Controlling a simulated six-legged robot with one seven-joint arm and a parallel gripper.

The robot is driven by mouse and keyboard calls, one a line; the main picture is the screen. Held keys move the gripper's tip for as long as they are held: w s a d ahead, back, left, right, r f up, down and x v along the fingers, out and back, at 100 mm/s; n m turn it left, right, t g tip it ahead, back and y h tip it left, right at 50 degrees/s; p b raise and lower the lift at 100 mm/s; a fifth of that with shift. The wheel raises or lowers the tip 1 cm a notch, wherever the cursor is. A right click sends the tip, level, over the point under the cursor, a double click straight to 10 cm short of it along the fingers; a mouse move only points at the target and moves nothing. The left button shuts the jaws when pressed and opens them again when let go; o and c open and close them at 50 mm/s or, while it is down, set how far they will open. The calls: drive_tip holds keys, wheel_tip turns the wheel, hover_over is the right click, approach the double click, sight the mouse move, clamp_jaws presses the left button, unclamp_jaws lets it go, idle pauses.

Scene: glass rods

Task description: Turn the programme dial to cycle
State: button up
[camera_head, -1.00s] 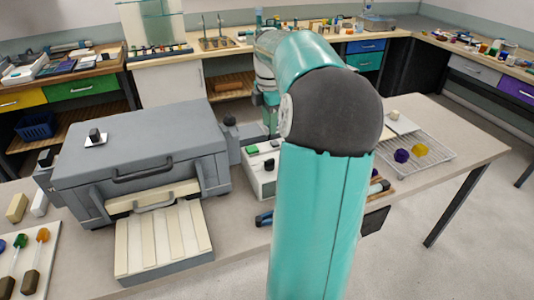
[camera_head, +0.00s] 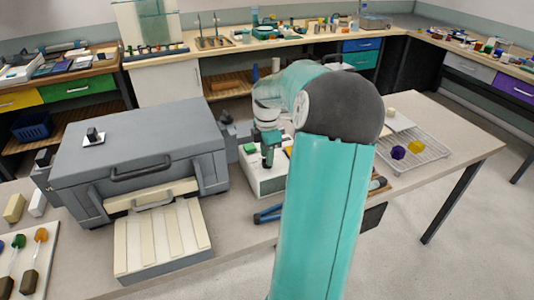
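A white control box (camera_head: 262,184) stands on the table right of the grey kiln-like unit (camera_head: 142,152). It has a green button (camera_head: 250,148) on top. The black dial that shows on this box in the earlier frame is now hidden behind my gripper. My gripper (camera_head: 268,161) points down over the box top, at the dial's place. Its fingers are small and dark here, so I cannot tell whether they are open, shut or touching the dial. Another black knob on a white plate (camera_head: 93,136) sits on the grey unit's lid. No dial markings are readable.
A slatted tray (camera_head: 160,238) juts out at the grey unit's front. A blue-handled object (camera_head: 266,215) lies in front of the box. A wire rack (camera_head: 418,153) with purple and yellow pieces is at the right. My upper arm hides part of the table.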

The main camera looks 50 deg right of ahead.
clamp_jaws()
drive_tip(key=shift+m, duration=0.3)
drive_tip(key=m, duration=1.9)
drive_tip(key=shift+m, duration=0.3)
drive_tip(key=m, duration=0.6)
drive_tip(key=shift+m, duration=0.3)
